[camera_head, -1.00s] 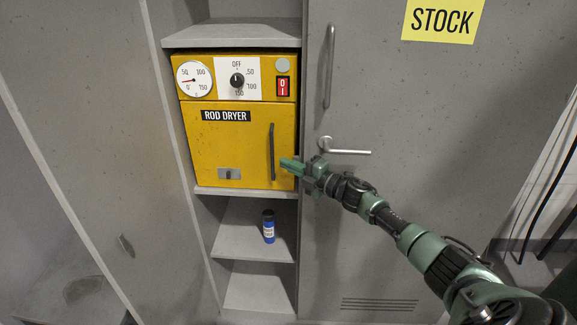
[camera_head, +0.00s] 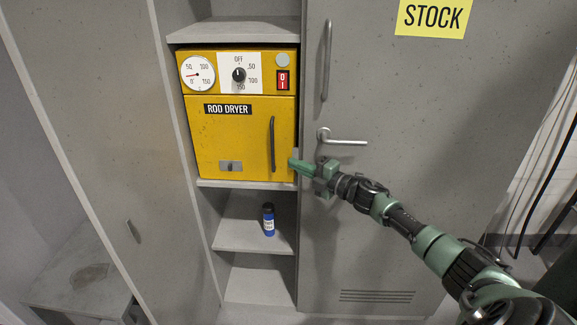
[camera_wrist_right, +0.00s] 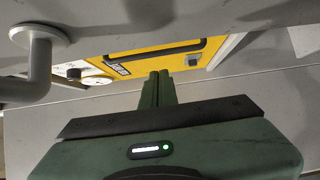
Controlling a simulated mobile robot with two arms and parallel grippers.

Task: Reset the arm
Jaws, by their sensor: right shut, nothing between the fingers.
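My right arm (camera_head: 430,247) reaches in from the lower right in the head view. Its green gripper (camera_head: 293,164) is shut and empty, with its fingertips at the right edge of the yellow rod dryer (camera_head: 222,142), near the dark door handle (camera_head: 272,144). In the wrist view the two fingers (camera_wrist_right: 157,88) lie together, with the dryer (camera_wrist_right: 150,62) and its handle beyond them. I cannot tell whether the fingertips touch anything. The dryer door is closed. My left gripper is not in view.
A grey cabinet door (camera_head: 400,120) with a lever handle (camera_head: 342,138) is behind and beside the right gripper. Another grey door (camera_head: 110,130) is at the left.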

